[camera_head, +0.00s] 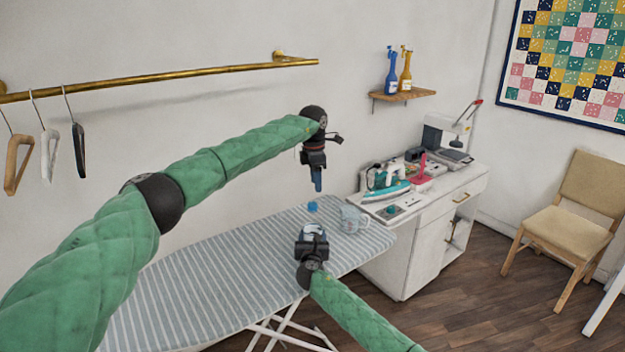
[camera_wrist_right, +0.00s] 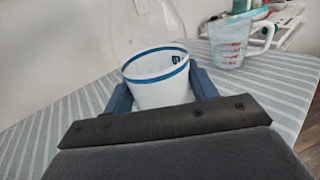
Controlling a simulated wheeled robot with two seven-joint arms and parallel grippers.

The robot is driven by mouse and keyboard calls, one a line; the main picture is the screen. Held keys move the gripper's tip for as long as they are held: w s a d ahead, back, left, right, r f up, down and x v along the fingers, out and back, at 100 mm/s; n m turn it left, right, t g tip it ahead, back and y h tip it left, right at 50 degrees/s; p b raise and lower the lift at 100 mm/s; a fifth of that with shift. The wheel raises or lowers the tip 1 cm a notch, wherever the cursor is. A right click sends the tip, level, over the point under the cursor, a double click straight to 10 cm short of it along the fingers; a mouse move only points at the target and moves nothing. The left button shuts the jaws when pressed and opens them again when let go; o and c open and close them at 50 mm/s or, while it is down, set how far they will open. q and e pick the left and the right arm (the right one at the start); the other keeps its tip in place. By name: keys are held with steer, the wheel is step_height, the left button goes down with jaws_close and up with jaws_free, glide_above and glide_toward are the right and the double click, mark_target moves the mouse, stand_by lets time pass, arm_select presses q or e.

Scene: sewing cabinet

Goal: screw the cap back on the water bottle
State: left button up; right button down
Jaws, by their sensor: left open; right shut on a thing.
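The water bottle (camera_head: 312,230) stands on the striped ironing board. It shows as a white band with a blue edge and, in the right wrist view (camera_wrist_right: 160,90), a faint clear outline above. My right gripper (camera_head: 312,240) is shut around this band, its blue fingers on either side. A small blue cap (camera_head: 312,206) shows just above the band in the head view. I cannot tell whether it rests on the bottle's mouth or lies behind it. My left gripper (camera_head: 317,186) is open, pointing down just above the cap, apart from it and empty.
A clear measuring cup (camera_head: 353,220) stands right of the bottle, also in the right wrist view (camera_wrist_right: 230,42). The board's (camera_head: 215,285) left part is clear.

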mark_target(313, 204)
arm_select(q)
steer(key=n, duration=0.7)
steer(key=shift+a+r, duration=0.1)
steer(key=shift+a, duration=0.1)
steer(key=n, duration=0.7)
steer(key=shift+a, duration=0.2)
steer(key=n, duration=0.7)
steer(key=shift+a+y, duration=0.15)
steer(key=shift+y, duration=0.15)
steer(key=n, duration=0.6)
steer(key=shift+f, duration=4)
